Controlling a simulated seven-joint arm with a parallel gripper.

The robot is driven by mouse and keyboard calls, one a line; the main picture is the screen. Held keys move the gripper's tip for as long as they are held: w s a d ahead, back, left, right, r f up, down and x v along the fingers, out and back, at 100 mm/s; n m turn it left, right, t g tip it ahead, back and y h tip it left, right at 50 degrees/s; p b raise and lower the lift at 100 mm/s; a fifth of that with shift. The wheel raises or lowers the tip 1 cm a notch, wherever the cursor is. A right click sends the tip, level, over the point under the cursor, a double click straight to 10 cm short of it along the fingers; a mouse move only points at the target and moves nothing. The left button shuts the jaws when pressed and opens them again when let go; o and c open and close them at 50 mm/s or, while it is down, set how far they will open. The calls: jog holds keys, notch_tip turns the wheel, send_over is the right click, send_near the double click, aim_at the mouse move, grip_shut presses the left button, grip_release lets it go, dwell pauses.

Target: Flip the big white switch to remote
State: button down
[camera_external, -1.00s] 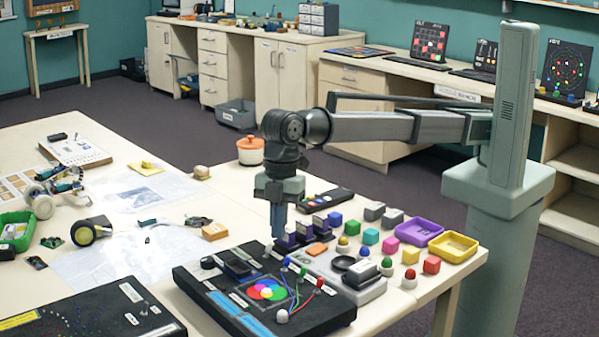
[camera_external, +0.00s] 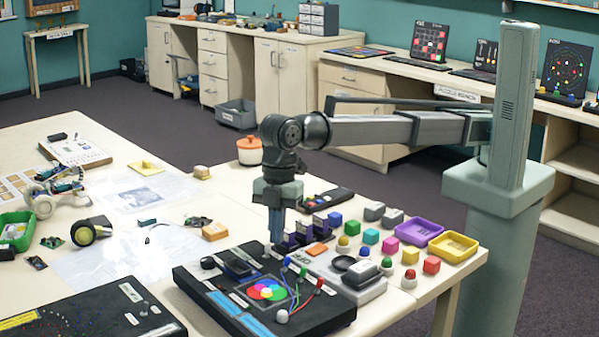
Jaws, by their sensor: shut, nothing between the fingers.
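My gripper (camera_external: 276,238) points straight down and is shut and empty. Its fingertips are by the back edge of the black panel (camera_external: 222,318), beside the dark purple blocks, and I cannot tell whether they touch anything. The panel carries a round colour disc and several knobs. A white round knob (camera_external: 281,316) stands at the panel's front edge, well in front of my gripper. I cannot tell whether this is the big white switch. The panel's labels are too small to read, and no remote marking is legible. My fingers may hide part of the panel's back edge.
Dark purple blocks (camera_external: 304,235) and a grey board with a black dish (camera_external: 344,263) lie close right of my gripper. Coloured cubes and a yellow tray (camera_external: 453,247) are farther right.

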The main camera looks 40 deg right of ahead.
jog(key=shift+a+f, duration=0.25)
jog(key=shift+a, duration=0.45)
jog(key=shift+d, duration=0.15)
notch_tip(320, 180, up, 7)
jog(key=shift+d+r, duration=0.15)
dwell(0.9)
dwell(0.4)
